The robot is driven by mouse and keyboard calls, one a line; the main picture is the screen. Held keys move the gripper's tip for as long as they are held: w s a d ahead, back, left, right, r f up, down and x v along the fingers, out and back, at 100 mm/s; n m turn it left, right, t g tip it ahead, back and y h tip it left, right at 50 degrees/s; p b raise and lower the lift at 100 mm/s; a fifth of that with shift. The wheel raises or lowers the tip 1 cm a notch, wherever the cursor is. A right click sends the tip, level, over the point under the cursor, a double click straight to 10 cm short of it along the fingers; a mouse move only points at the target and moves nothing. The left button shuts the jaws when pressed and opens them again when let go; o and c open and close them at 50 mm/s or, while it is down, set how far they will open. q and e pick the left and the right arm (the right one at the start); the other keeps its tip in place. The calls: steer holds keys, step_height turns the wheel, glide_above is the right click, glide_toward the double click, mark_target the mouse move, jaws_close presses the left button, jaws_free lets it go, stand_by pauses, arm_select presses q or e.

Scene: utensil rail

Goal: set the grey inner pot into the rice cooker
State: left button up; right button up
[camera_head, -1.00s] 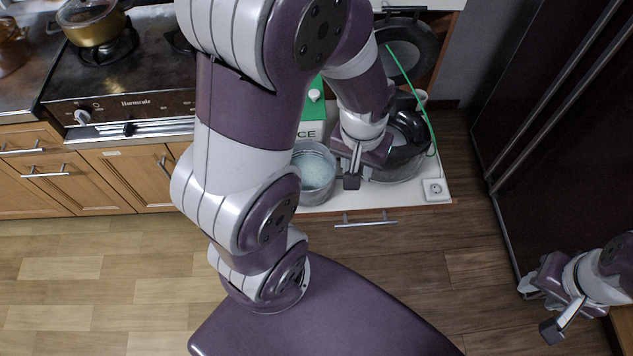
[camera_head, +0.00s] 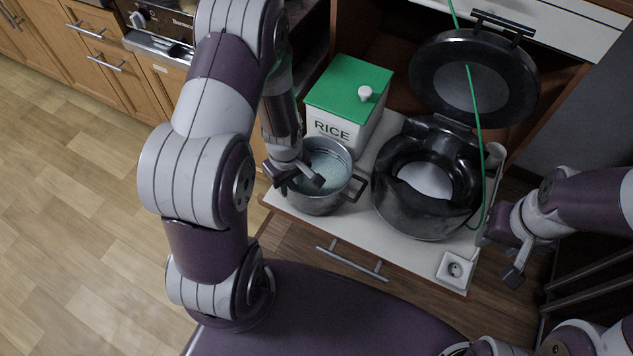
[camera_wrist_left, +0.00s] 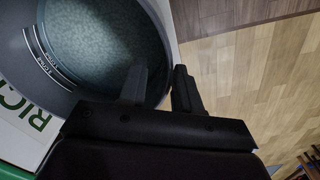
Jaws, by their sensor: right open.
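The grey inner pot (camera_head: 318,203) stands upright on the white pull-out shelf, with pale contents inside. It also shows in the left wrist view (camera_wrist_left: 60,85), with level marks on its inner wall. My left gripper (camera_head: 301,185) is at the pot's left rim. One finger is inside the pot and one outside, with a narrow gap; whether they press the wall is unclear. The black rice cooker (camera_head: 398,207) stands right of the pot, its lid (camera_head: 430,75) raised and a pale surface inside. My right gripper (camera_head: 498,258) is open and empty, right of the cooker.
A white rice box (camera_head: 340,123) with a green lid stands behind the pot. A thin green line (camera_head: 477,130) runs down past the cooker's right side. A socket (camera_head: 455,268) is at the shelf's front right corner. The drawer handle (camera_head: 352,262) juts out in front.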

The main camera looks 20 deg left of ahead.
arm_select(q)
steer(key=shift+s+a+f, duration=0.1)
steer(key=shift+f, duration=0.05)
jaws_close()
stand_by(1.3)
